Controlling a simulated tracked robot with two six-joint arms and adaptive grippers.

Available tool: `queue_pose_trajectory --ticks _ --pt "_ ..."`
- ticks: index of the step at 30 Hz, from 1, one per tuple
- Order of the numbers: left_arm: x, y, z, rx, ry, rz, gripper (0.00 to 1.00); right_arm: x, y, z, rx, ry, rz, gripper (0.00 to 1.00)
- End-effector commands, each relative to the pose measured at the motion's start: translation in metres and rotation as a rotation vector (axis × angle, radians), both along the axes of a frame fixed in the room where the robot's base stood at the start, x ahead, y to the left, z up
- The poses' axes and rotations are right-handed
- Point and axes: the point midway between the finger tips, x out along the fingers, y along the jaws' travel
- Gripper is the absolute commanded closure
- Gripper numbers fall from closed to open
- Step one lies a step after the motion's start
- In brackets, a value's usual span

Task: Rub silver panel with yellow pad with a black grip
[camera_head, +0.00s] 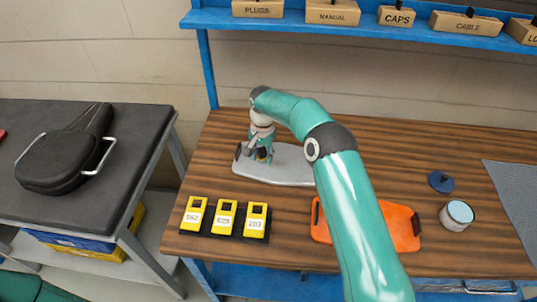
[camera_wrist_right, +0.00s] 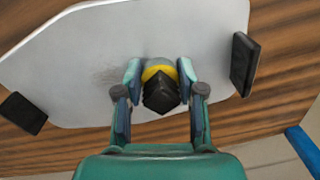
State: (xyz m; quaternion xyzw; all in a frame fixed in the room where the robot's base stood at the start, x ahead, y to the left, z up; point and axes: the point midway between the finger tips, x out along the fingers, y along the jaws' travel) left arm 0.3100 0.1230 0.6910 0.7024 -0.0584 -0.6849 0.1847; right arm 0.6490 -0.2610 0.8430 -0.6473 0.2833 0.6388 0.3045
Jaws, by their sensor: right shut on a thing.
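The silver panel (camera_head: 288,176) lies on the wooden workbench in the head view, partly hidden by my right arm. My right gripper (camera_head: 262,157) is over the panel's left part. In the wrist view its fingers (camera_wrist_right: 159,88) are shut on the black grip of the yellow pad (camera_wrist_right: 155,72). The pad appears at the panel's surface; I cannot tell whether it touches. My left gripper is not in view.
Yellow devices (camera_head: 226,218) stand at the bench's front left. An orange tray (camera_head: 402,226), a tin (camera_head: 457,215) and a blue disc (camera_head: 440,182) are to the right. Black blocks (camera_wrist_right: 245,63) sit at the panel's edges. A shelf with labelled boxes (camera_head: 332,13) hangs above.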

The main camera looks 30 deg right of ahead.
Motion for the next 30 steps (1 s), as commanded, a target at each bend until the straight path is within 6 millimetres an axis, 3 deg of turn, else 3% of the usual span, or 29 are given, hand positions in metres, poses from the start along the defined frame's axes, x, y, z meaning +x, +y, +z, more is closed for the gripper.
queue_pose_trajectory --ticks 7,30 --pt "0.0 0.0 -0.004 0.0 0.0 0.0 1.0 -0.002 -0.003 -0.003 0.0 0.001 -0.001 0.89" --pt "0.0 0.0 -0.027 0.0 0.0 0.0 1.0 -0.032 -0.044 -0.002 0.0 0.001 -0.002 0.89"
